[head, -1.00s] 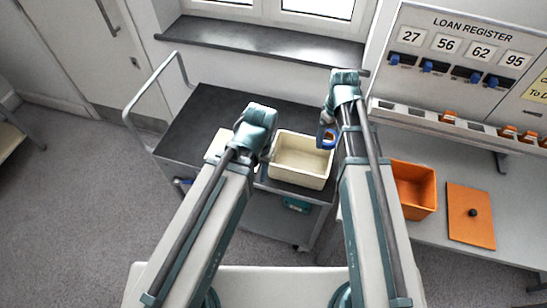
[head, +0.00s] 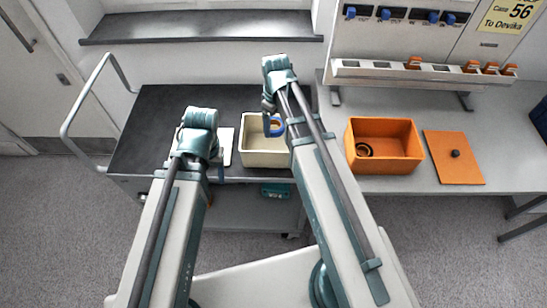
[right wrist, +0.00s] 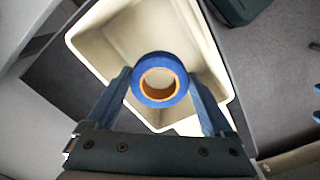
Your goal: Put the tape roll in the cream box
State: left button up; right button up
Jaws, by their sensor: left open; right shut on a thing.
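The tape roll, blue with a tan core, shows in the right wrist view (right wrist: 160,58) and in the head view (head: 276,127). My right gripper (right wrist: 160,95) is shut on it, one finger on each side. The roll is held over the cream box (head: 262,159), an open, empty-looking tub on the dark cart. The box's pale inside fills much of the right wrist view (right wrist: 110,40). How high the roll is above the box floor is hard to tell. My left gripper (head: 212,165) is left of the box, its fingers mostly hidden behind its wrist.
The dark cart top (head: 160,125) is largely clear at the left and back. A white flat item (head: 226,143) lies beside the cream box. On the grey bench, an orange box (head: 390,152) holds a dark ring, with an orange lid (head: 453,158) to its right.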

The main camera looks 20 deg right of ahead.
pick_arm(q)
notch_tip(320, 180, down, 12)
jog(key=b, duration=1)
jog(key=shift+r, duration=0.25)
pick_arm(e)
send_near(275, 144)
jog(key=shift+s+a+f, duration=0.1)
jog(key=shift+s+f, duration=0.35)
jog(key=shift+f, duration=0.6)
jog(key=shift+s+a+f, duration=0.15)
jog(key=shift+s+f, duration=0.3)
jog(key=shift+f, duration=0.6)
jog(key=shift+s+a+f, duration=0.1)
jog(key=shift+s+f, duration=0.35)
jog(key=shift+f, duration=0.6)
jog(key=shift+f+b, duration=0.25)
jog(key=shift+b, duration=0.1)
jog(key=o, duration=1.1)
jog(key=shift+r, duration=0.1)
pick_arm(q)
jog(key=shift+f, duration=0.15)
pick_arm(e)
jog(key=shift+r, duration=0.1)
